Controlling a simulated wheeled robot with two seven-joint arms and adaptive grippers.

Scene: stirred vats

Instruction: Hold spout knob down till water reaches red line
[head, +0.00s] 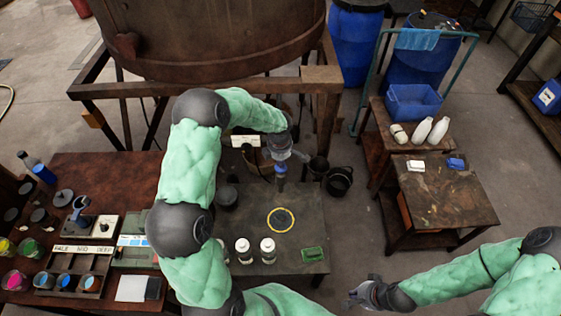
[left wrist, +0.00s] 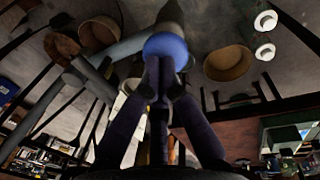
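A blue rounded knob (head: 281,170) shows just below my left gripper (head: 280,160) in the head view, under the front of the big rusty vat (head: 210,40). In the left wrist view the blue knob (left wrist: 166,46) lies at the tips of my left gripper (left wrist: 160,66). Its fingers come together and appear to touch the knob, not wrap around it. The spout is mostly hidden by the gripper and arm. I cannot make out a red line or a water level. My right gripper (head: 360,293) is away from the knob at the lower right, its opening unclear.
A dark low table (head: 300,205) holds a yellow-rimmed ring (head: 280,220), white bottles (head: 267,251) and a green block (head: 313,255). A black bucket (head: 340,182) stands right of the spout. A side table (head: 445,195) and a blue bin (head: 413,102) are further right.

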